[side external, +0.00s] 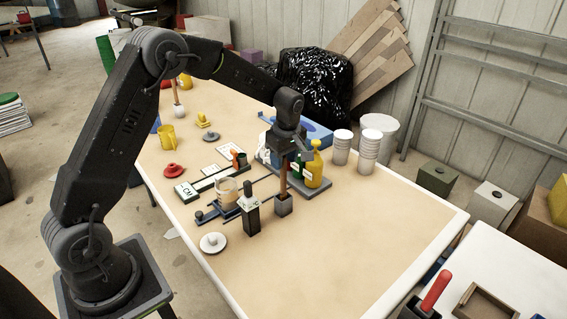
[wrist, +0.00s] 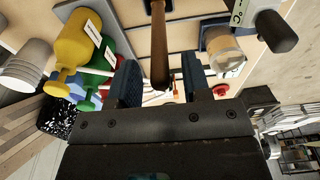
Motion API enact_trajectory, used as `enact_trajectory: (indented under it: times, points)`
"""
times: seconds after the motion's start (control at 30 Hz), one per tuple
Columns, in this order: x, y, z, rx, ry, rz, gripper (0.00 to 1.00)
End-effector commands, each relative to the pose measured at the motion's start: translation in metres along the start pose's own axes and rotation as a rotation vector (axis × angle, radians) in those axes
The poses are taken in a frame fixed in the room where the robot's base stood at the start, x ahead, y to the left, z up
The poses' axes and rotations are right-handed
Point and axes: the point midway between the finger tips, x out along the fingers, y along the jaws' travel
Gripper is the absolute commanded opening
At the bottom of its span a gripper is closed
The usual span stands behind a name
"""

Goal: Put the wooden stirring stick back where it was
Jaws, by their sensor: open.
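The brown wooden stirring stick (side external: 283,182) stands upright in a small grey block-shaped holder (side external: 284,206) on the table. In the wrist view the stick (wrist: 159,45) reaches in from the top edge, and its end lies between my two fingers. My gripper (side external: 291,155) is above the holder at the stick's upper end. In the wrist view my gripper (wrist: 160,82) is open, with a visible gap between the stick and each finger. The stick's upper end is partly hidden by the gripper in the side view.
Yellow and green bottles (side external: 314,168) stand close right of the stick. A black block-like bottle (side external: 251,215) and a cup (side external: 227,191) on a scale stand to the left. Stacked white cups (side external: 368,150) are farther right. The table's front right is clear.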

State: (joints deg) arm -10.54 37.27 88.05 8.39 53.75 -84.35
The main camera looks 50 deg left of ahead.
Motion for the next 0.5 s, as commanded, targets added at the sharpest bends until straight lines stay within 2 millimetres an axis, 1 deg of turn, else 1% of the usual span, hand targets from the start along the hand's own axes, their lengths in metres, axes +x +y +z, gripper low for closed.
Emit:
enact_trajectory:
  times: [0.03,0.3,0.4,0.5]
  points:
    - [-0.012,0.001,0.0,0.0,0.001,0.005,0.44]
    - [-0.069,0.001,0.0,-0.001,0.0,0.006,0.44]
    - [-0.085,0.0,0.0,-0.001,0.0,0.004,0.44]
    - [-0.096,0.0,0.0,0.0,0.0,0.003,0.44]
